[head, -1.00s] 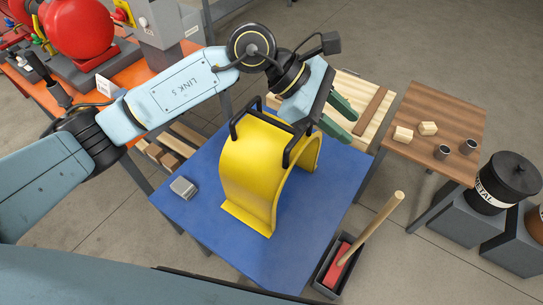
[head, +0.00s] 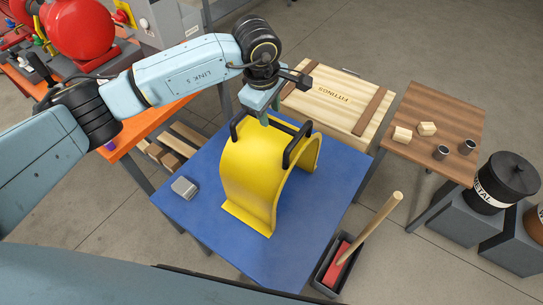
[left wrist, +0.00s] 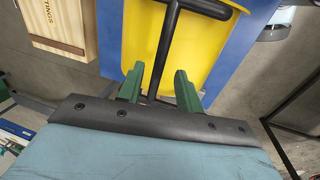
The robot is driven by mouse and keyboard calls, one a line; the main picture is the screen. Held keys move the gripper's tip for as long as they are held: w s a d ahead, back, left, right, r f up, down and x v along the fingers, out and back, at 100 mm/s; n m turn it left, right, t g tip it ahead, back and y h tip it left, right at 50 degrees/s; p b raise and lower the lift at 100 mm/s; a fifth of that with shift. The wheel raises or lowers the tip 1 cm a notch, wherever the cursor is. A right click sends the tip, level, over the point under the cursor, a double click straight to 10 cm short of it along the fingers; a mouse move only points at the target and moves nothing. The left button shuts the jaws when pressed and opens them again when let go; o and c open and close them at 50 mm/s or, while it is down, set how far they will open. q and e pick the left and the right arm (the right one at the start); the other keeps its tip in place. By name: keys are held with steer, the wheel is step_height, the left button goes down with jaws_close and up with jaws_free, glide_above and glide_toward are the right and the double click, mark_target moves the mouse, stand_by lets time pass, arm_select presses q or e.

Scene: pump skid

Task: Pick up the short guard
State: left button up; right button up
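The short guard (head: 247,165) is a yellow arched cover with two black bar handles on top. It stands upright on a blue-topped table (head: 310,240). It also shows in the left wrist view (left wrist: 200,45). My left gripper (left wrist: 159,84) points down at the top of the guard. Its two green fingers are spread apart, and a black handle bar (left wrist: 166,50) shows in the gap between them. I cannot tell whether they touch it. In the head view the fingertips are mostly hidden at the guard's top. My right gripper is not in view.
A small grey block (head: 184,188) lies on the blue table, left of the guard. A wooden crate (head: 335,100) stands behind, and a brown side table (head: 440,105) to the right. A wooden-handled tool (head: 372,225) stands in a dark tray at the front right.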

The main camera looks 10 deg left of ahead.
mark_target(271, 121)
arm_select(q)
steer(key=f, duration=0.2)
steer(key=w+f+p, duration=0.1)
steer(key=f, duration=0.2)
steer(key=shift+d+f, duration=0.1)
steer(key=shift+d, duration=0.05)
jaws_close()
stand_by(1.2)
steer(key=shift+w+r, duration=0.15)
steer(key=shift+r, duration=0.1)
